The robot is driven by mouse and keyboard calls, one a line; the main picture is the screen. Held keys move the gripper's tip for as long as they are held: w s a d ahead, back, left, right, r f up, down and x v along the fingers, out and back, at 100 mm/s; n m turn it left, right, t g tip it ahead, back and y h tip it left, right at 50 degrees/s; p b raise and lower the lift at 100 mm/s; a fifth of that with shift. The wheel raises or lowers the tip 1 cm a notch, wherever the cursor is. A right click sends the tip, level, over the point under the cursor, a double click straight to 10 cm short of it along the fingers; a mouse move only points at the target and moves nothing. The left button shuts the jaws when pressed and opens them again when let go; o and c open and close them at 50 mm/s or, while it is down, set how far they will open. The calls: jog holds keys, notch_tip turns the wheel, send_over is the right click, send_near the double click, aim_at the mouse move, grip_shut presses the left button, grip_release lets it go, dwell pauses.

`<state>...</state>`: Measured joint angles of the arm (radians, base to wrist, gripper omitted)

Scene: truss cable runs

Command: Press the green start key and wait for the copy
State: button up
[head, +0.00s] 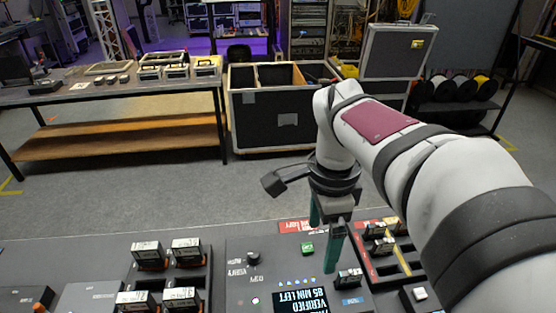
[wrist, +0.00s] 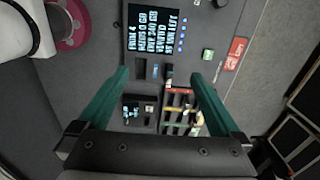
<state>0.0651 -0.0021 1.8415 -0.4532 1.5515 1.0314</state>
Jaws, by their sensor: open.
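My gripper (head: 322,243) has two green fingers, open and empty, above the panel just right of the key. In the wrist view my gripper (wrist: 158,76) is spread wide, and the key lies beyond the right fingertip, apart from it. The lit screen (head: 300,301) shows upside-down text with "VERIFIED" and "85 MIN LEFT"; it also shows in the wrist view (wrist: 151,32).
A black cartridge (head: 348,279) sits beside the screen. Several labelled cartridges stand in a rack (head: 207,268) at left. A divided tray (head: 364,262) is at right. A black knob (head: 254,257) and a red sign (head: 296,226) flank the key. A workbench (head: 110,94) stands behind.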

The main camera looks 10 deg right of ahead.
jog(key=s+a+f+n+y, duration=0.1)
jog(key=s+a+f+n, duration=0.1)
jog(key=s+n, duration=0.4)
jog(key=s+a+f+n, duration=0.3)
jog(key=s+f+n, duration=0.2)
jog(key=s, duration=0.7)
jog(key=shift+a+n+y, duration=0.2)
jog(key=shift+n+y, duration=0.2)
jog(key=shift+n, duration=0.3)
